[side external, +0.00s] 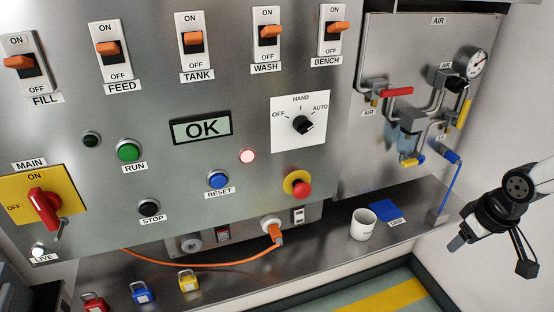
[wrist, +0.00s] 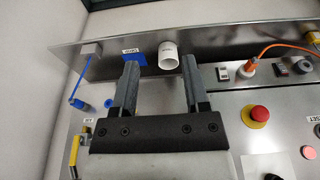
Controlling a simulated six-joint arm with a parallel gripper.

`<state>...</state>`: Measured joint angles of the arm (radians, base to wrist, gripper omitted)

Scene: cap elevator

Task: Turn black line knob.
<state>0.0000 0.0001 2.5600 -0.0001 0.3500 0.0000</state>
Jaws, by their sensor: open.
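Two black knobs show in the side external view. One black knob (side external: 456,84) sits on the pipework of the air panel, just left of the gauge. The other, a black selector knob (side external: 303,124), is on a white plate marked OFF, HAND and AUTO; its pointer seems angled to the upper right. I cannot tell which is called the line knob. My gripper (side external: 457,243) is at the right, in front of the panels and apart from both knobs. In the wrist view my gripper (wrist: 158,68) has its fingers spread, with nothing between them.
Red and blue valve handles, yellow fittings and a gauge (side external: 478,63) crowd the air panel. A red emergency button (side external: 301,189) protrudes from the main panel. An orange cable (side external: 215,261) hangs below.

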